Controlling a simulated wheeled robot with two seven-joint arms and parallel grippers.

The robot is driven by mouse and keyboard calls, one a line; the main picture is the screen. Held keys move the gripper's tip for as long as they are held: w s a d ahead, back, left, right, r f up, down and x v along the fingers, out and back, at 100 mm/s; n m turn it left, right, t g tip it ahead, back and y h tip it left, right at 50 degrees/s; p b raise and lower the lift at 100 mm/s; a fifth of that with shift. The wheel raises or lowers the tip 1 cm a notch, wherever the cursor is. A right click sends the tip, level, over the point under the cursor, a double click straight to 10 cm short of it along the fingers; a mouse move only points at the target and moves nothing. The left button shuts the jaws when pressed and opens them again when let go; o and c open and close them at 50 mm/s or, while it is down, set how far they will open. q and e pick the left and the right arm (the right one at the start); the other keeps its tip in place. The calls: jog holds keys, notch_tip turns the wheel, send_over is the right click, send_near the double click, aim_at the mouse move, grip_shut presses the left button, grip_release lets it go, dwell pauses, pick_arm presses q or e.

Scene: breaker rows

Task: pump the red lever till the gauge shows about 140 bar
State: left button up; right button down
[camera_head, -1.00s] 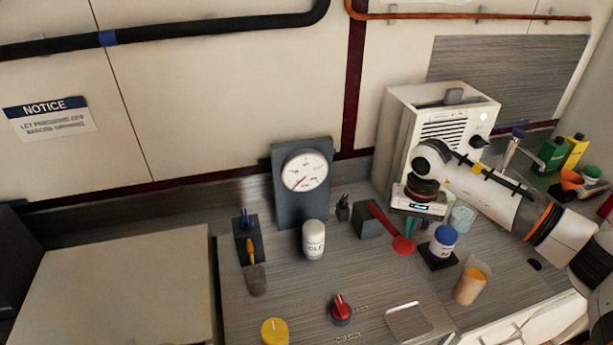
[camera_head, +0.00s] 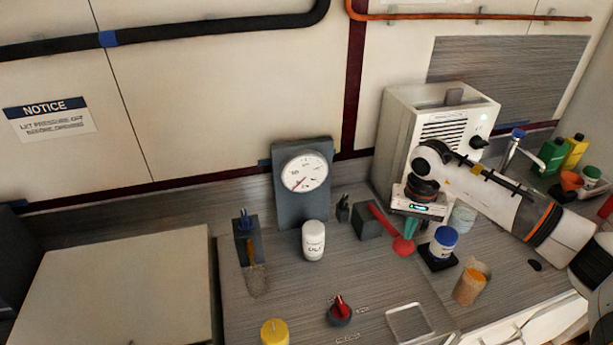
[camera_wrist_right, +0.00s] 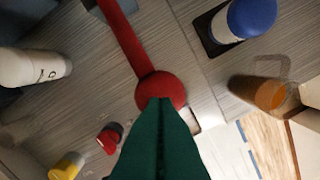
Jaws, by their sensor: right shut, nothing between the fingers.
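The red lever (camera_head: 385,222) comes out of a dark grey block (camera_head: 366,223) and slopes down to a round red knob (camera_head: 403,246). My right gripper (camera_head: 410,228), with green fingers, is just above the knob. In the right wrist view the closed fingers (camera_wrist_right: 160,105) overlap the edge of the red knob (camera_wrist_right: 160,90); I cannot tell whether they touch it. The gripper is shut and empty. The pressure gauge (camera_head: 305,171) stands on a grey panel left of the lever. Its red needle points to the lower left; the numbers are too small to read. My left gripper is not in view.
A white bottle (camera_head: 313,240) stands left of the block. A red knob switch (camera_head: 340,308) and a yellow-capped jar (camera_head: 274,332) are in front. A white machine (camera_head: 405,120) is behind.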

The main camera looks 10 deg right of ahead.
aim_at(402, 250)
dwell(0.6)
jog(key=shift+f+b, duration=3.7)
jog(key=shift+f, duration=0.45)
jog(key=shift+r, duration=0.15)
jog(key=shift+r+p, duration=1.65)
jog(key=shift+r, duration=1.1)
jog(key=shift+r+p, duration=0.55)
jog(key=shift+r, duration=0.7)
jog(key=shift+f, duration=0.15)
